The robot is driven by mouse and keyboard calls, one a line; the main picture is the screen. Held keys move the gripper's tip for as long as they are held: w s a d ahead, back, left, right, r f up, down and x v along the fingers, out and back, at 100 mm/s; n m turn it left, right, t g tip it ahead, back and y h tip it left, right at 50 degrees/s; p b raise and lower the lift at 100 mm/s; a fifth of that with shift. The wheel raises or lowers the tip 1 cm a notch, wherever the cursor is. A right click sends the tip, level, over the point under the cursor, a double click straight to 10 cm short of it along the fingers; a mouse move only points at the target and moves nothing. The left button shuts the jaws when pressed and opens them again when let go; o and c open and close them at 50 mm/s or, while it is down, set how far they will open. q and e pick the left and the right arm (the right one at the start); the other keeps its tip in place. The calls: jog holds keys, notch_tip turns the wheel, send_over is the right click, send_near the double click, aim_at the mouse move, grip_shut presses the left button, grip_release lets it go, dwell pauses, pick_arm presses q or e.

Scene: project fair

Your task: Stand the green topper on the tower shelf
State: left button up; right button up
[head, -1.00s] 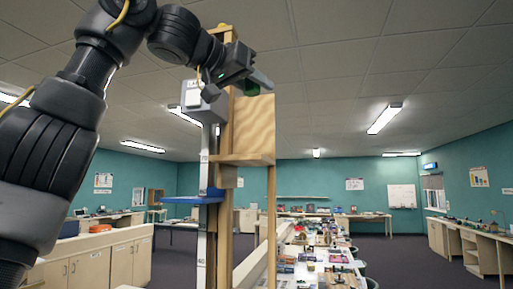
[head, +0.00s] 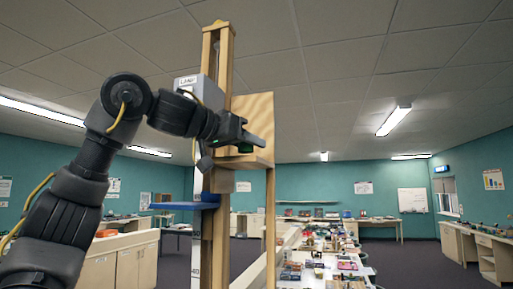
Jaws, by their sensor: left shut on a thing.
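The tower (head: 223,75) is a tall wooden frame with a ruled metal strip. Its shelf (head: 238,163) is a small wooden board with a pale wooden back panel (head: 262,112) standing behind it. My left gripper (head: 252,142) reaches in from the left, in front of the back panel and just above the shelf. Whether the topper touches the shelf I cannot tell. My right gripper is not in view.
A grey box marked "LAMP" (head: 188,83) is on the tower's left side, close to my left forearm. A blue plate (head: 186,206) juts out left lower down. A long table (head: 297,264) with many items runs behind at the right.

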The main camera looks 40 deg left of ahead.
pick_arm(q)
jog(key=shift+a+f, duration=0.1)
jog(key=shift+f, duration=0.25)
jog(key=shift+s+f, duration=0.1)
jog(key=shift+s, duration=0.2)
jog(key=shift+f, duration=0.15)
jog(key=o, duration=0.9)
jog(key=shift+o, duration=0.2)
